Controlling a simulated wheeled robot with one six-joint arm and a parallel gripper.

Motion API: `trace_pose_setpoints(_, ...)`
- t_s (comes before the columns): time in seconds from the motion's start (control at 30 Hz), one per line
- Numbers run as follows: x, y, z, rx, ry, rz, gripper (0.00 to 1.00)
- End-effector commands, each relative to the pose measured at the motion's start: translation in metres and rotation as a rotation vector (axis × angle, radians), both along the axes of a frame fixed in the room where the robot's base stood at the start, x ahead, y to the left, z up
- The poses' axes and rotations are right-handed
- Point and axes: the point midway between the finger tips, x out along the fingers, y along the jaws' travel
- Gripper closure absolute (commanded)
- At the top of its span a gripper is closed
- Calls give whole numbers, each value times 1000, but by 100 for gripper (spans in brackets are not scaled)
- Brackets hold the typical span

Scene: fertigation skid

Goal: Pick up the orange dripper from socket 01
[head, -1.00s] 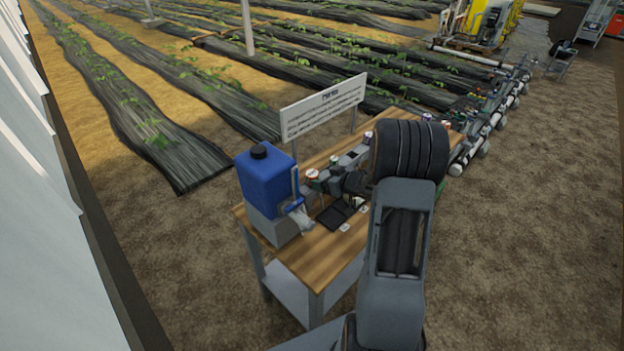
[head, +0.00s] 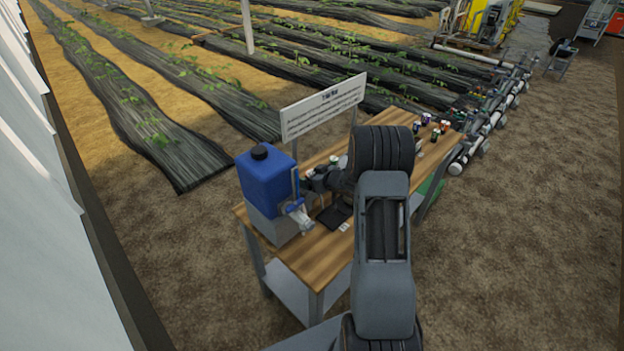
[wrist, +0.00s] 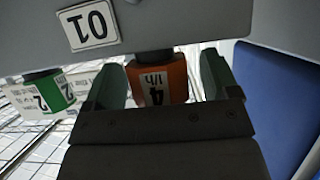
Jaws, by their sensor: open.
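My gripper (wrist: 158,82) is open, with one finger on each side of the orange dripper. In the head view my arm hides the orange dripper, and my gripper is small and dark near the holder.
A blue canister (head: 266,183) stands at the left end of the wooden table (head: 300,262). A white sign (head: 323,108) rises behind it. Several small coloured parts sit at the table's far right.

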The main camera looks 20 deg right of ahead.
Motion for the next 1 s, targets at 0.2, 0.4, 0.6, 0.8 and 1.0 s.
trace_pose_setpoints(0.2,0,0,0,0,0,0,37)
trace_pose_setpoints(0.4,0,0,0,0,0,0,56)
trace_pose_setpoints(0.6,0,0,0,0,0,0,72)
trace_pose_setpoints(0.8,0,0,1,0,0,0,73)
trace_pose_setpoints(1.0,0,0,11,-1,-3,1,73)
